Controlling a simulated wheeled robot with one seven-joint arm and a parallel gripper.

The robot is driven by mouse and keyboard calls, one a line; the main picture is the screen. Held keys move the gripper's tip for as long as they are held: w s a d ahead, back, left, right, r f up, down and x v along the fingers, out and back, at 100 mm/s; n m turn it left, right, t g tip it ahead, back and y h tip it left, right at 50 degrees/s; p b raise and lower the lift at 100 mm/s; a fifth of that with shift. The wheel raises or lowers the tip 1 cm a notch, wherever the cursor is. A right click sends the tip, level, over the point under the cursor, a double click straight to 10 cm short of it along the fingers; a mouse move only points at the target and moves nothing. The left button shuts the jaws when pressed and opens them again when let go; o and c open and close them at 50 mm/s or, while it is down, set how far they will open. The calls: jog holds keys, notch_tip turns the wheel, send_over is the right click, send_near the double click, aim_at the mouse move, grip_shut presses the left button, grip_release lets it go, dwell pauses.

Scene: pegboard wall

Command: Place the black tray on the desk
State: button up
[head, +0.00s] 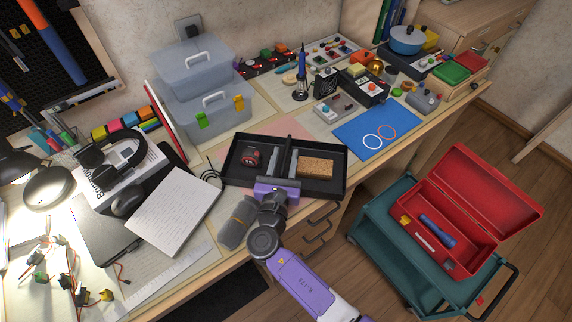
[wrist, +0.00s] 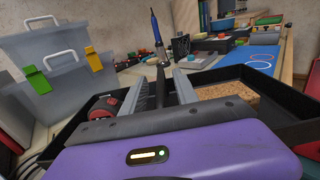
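The black tray (head: 330,194) is at the front edge of the desk (head: 200,262), level or nearly so. It holds a red and black tape measure (head: 250,158) on the left and a brown cork block (head: 317,167) on the right. A thin upright black divider runs between them. My gripper (head: 281,163) reaches over the tray's near wall, with its fingers apart on either side of the divider. In the wrist view the fingers (wrist: 165,88) show gaps beside the divider, and the tray's right wall (wrist: 262,82) is visible. The underside of the tray is hidden.
Stacked clear bins (head: 205,95) stand behind left. A notebook (head: 172,208), headphones and a lamp crowd the left. A blue sheet (head: 377,132) lies right of the tray. A red toolbox (head: 460,215) sits on a teal cart (head: 385,240) below right.

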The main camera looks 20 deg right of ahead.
jog(key=shift+c, duration=0.5)
grip_shut()
jog(key=shift+r, duration=0.1)
dwell(0.8)
